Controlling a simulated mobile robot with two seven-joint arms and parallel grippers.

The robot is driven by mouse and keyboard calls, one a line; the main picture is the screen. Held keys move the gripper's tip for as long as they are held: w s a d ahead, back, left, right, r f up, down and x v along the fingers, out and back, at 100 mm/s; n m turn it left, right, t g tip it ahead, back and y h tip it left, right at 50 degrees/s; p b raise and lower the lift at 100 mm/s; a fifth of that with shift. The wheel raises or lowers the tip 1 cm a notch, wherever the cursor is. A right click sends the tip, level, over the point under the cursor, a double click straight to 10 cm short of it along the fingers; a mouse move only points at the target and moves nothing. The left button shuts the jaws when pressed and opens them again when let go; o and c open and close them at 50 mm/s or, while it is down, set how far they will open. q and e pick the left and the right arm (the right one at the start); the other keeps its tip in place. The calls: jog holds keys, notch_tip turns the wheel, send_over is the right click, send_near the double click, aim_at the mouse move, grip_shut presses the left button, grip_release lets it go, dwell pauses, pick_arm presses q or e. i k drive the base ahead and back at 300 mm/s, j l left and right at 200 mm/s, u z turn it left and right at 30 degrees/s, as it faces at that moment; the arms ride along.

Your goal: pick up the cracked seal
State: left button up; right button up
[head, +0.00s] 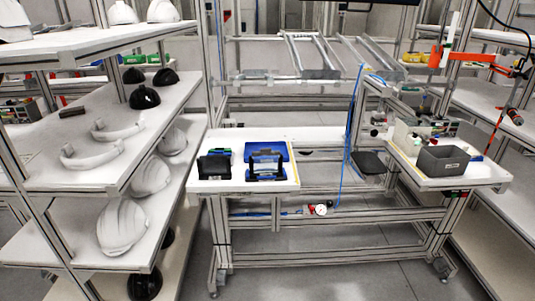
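I cannot make out a seal with a crack at this distance. On the middle shelf (50,170) of the left rack lie two white curved bands, one nearer (90,155) and one behind it (118,130); I cannot tell whether either is a seal or cracked. A small dark bar (72,112) lies near the shelf's left edge. A dark tray (214,167) and a blue case with a black frame (266,165) sit on the workbench. Neither of my grippers is in view.
White helmet shells (122,226) stand on the lower shelf and black ones (144,97) on the middle shelf. A grey bin (442,160) sits on the right side table. A blue hose (345,170) hangs by the bench. Grey floor (330,278) is open in front.

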aim_at(263, 152)
jog(key=i+l, duration=0.25)
jog(key=l, duration=0.15)
jog(key=i+l, duration=0.3)
jog(key=i+l+u, duration=0.1)
jog(key=i+l, duration=0.15)
jog(key=l, duration=0.2)
jog(key=i+l, duration=0.25)
jog(key=l, duration=0.15)
jog(key=i+l, duration=0.25)
jog(key=l, duration=0.15)
